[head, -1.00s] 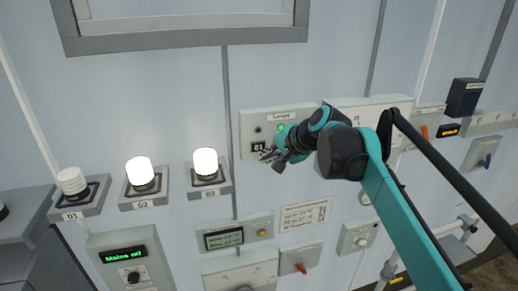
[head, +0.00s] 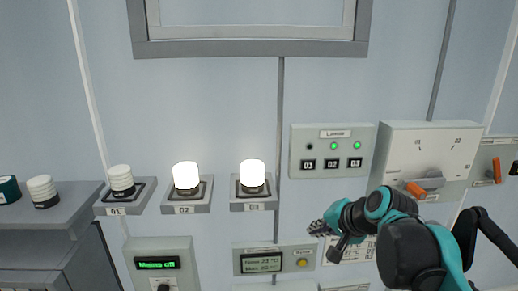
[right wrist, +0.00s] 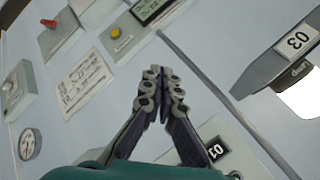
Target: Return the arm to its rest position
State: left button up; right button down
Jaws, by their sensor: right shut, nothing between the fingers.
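My right gripper (head: 316,229) is shut and empty. It is in front of the wall, below the panel with buttons 01, 02 and 03 (head: 332,151) and apart from it. In the right wrist view its fingers (right wrist: 164,76) are together with nothing between them. My right arm comes in from the lower right and hides part of a paper notice (head: 349,249). My left gripper is not in view.
Lamps 02 (head: 186,177) and 03 (head: 252,174) glow; lamp 01 (head: 121,179) is unlit. Two green lights show on the button panel. A box with an orange-handled switch (head: 428,157) is to the right. A grey display unit (head: 273,260) is below.

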jog(key=s+f+n+h+b, duration=0.1)
jog(key=s+f+n+b, duration=0.2)
jog(key=f, duration=1.4)
jog(key=s+f+n+h+b, duration=0.1)
jog(key=s+f+n+b, duration=0.1)
jog(key=s+f+b, duration=0.7)
jog(key=s+f+n+g+h+b, duration=0.1)
jog(key=s+f+n+b, duration=0.2)
jog(key=f+b, duration=1.3)
jog(key=s+f, duration=0.3)
jog(key=f, duration=0.7)
jog(key=shift+d+n+b, duration=0.3)
jog(key=shift+d+b, duration=0.05)
jog(key=shift+d, duration=0.05)
jog(key=shift+s, duration=0.1)
